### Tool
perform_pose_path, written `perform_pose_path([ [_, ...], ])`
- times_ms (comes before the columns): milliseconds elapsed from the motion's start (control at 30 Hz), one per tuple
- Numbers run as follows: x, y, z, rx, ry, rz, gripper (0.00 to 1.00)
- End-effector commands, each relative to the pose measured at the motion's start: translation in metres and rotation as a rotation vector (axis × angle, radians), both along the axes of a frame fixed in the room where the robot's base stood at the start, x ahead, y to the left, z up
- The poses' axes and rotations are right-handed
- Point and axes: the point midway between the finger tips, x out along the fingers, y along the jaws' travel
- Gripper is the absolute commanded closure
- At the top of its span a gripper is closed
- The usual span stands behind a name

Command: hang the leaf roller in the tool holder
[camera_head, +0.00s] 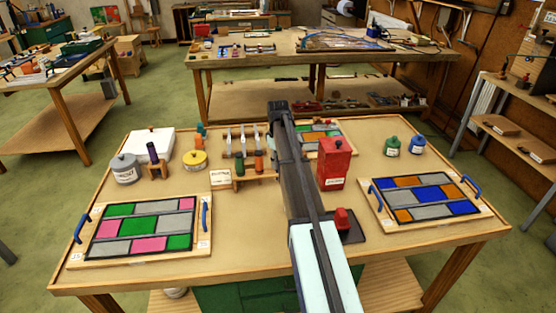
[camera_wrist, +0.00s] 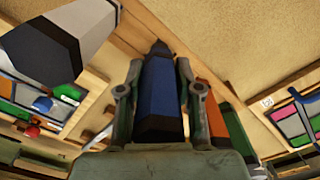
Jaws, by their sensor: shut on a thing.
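My gripper (camera_wrist: 160,90) is shut on a blue-handled tool with dark ends, taken as the leaf roller (camera_wrist: 160,92), in the wrist view. The tool lies lengthwise between both fingers. The wooden tool holder (camera_head: 240,181) is left of my arm in the head view, with a green handle and an orange handle in it. In the wrist view, an orange handle (camera_wrist: 212,108) and a green handle (camera_wrist: 238,135) are just right of my gripper. A wooden bar (camera_wrist: 142,36) lies beyond the tool's far end. Whether the tool touches the holder is unclear. My arm hides the gripper in the head view.
A red box (camera_head: 334,163) stands right of my arm. A purple tool (camera_head: 152,153) stands in a small stand, near a grey jar (camera_head: 124,169) and yellow tin (camera_head: 194,160). Colored panels lie left (camera_head: 140,228) and right (camera_head: 424,199). The table's front middle is mostly clear.

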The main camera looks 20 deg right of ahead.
Motion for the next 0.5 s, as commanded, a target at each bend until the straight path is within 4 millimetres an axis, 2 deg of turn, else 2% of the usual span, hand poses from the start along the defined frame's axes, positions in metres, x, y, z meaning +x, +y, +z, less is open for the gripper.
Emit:
perform_pose_path([
  [300,0.0,0.0,-0.0006,0.0,0.0,0.0,1.0],
  [333,0.0,0.0,-0.0006,0.0,0.0,0.0,0.55],
  [367,0.0,0.0,-0.0006,0.0,0.0,0.0,0.44],
  [400,0.0,0.0,-0.0006,0.0,0.0,0.0,0.36],
  [500,0.0001,0.0,-0.0006,0.0,0.0,0.0,0.36],
])
